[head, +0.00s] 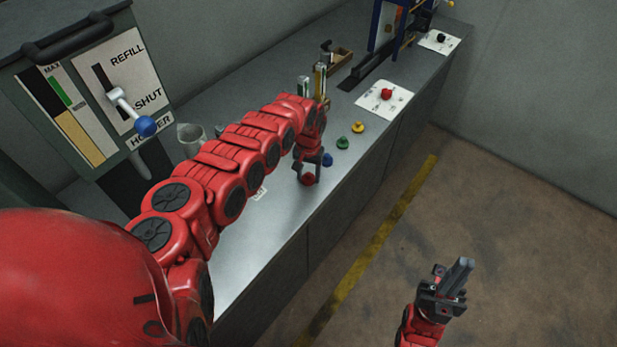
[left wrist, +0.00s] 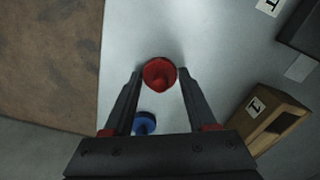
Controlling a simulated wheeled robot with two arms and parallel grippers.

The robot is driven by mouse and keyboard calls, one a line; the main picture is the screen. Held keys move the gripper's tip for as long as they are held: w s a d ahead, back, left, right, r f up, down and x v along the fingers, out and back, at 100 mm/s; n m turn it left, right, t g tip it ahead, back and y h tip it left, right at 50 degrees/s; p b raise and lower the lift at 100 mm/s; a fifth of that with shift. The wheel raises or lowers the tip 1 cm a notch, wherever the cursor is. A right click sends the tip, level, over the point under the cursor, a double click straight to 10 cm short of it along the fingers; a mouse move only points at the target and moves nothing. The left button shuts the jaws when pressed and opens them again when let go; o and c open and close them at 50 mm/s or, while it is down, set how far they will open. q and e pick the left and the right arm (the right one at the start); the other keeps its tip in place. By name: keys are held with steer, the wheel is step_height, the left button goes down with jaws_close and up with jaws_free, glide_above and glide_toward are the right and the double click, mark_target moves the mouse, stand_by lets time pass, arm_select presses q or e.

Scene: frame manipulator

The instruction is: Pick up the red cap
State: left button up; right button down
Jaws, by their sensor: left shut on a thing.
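The red cap (head: 308,180) is at the front edge of the grey bench in the head view. In the left wrist view the red cap (left wrist: 160,73) sits between the tips of the two dark fingers. My left gripper (head: 306,174) points down over the bench and is shut on the red cap. The left wrist view shows its fingers (left wrist: 160,78) on either side of it. I cannot tell whether the cap is clear of the bench top. My right gripper (head: 458,272) is off to the right above the floor, with no object visible in it.
A blue cap (head: 328,160) lies close behind my left gripper, followed by a green cap (head: 343,143) and a yellow cap (head: 358,127). Another red piece (head: 387,94) rests on a white card. A hopper with a lever (head: 130,105) stands at the left.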

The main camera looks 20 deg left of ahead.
arm_select(q)
steer(key=c, duration=0.4)
steer(key=shift+r, duration=0.1)
